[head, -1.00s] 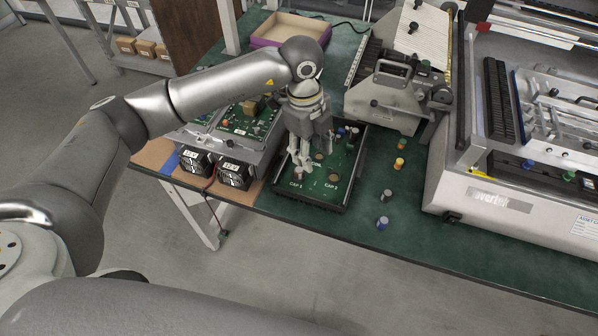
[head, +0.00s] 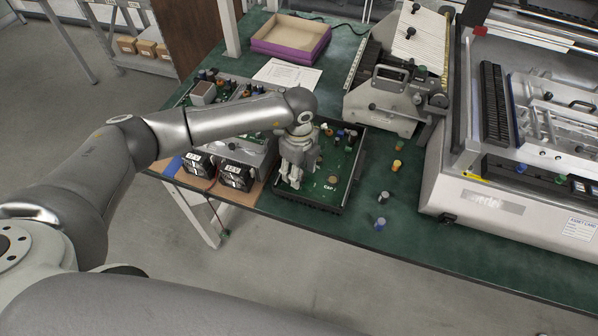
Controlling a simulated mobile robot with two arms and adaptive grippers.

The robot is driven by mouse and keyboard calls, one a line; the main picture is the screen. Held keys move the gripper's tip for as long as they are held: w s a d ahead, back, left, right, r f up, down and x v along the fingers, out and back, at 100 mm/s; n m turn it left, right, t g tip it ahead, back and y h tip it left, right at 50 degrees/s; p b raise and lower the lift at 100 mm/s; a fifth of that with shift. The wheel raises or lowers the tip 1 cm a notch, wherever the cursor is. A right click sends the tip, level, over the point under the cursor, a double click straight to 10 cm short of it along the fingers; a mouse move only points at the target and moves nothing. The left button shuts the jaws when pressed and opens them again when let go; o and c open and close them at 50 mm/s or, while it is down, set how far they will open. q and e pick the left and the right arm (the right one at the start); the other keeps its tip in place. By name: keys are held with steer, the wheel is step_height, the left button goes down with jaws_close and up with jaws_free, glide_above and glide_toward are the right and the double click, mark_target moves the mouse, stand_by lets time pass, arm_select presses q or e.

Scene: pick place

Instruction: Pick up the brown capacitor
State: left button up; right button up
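My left gripper (head: 291,181) points down over the left part of a green circuit board in a black tray (head: 318,206), in the head view. Its fingers cover the CAP 1 area, and I cannot tell whether anything is between them or how far apart they are. No capacitor is plainly brown. A small orange-yellow capacitor (head: 397,165) stands on the green table right of the board, apart from the gripper. A flat tan disc (head: 333,180) shows on the board near the CAP 2 label. My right gripper is not in view.
More small capacitors stand on the table: a dark-and-yellow one (head: 399,144), a grey-blue one (head: 383,196) and a blue one (head: 380,223). Several small parts (head: 346,135) stand at the board's back. A fan unit (head: 235,176) is at left, a large machine (head: 490,200) at right.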

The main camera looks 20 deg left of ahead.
arm_select(q)
steer(key=shift+f, duration=0.15)
steer(key=c, duration=0.9)
steer(key=shift+r, duration=0.35)
step_height(320, 180, up, 2)
steer(key=shift+r+b, duration=0.2)
steer(key=shift+b, duration=0.7)
steer(key=s+r+b, duration=0.1)
steer(key=s+r, duration=0.2)
steer(key=s, duration=0.1)
steer(key=s+r, duration=0.3)
steer(key=s, duration=0.2)
steer(key=s+r+b, duration=0.1)
steer(key=s+r, duration=0.3)
steer(key=s, duration=0.1)
steer(key=shift+d+b, duration=0.15)
steer(key=shift+b, duration=0.15)
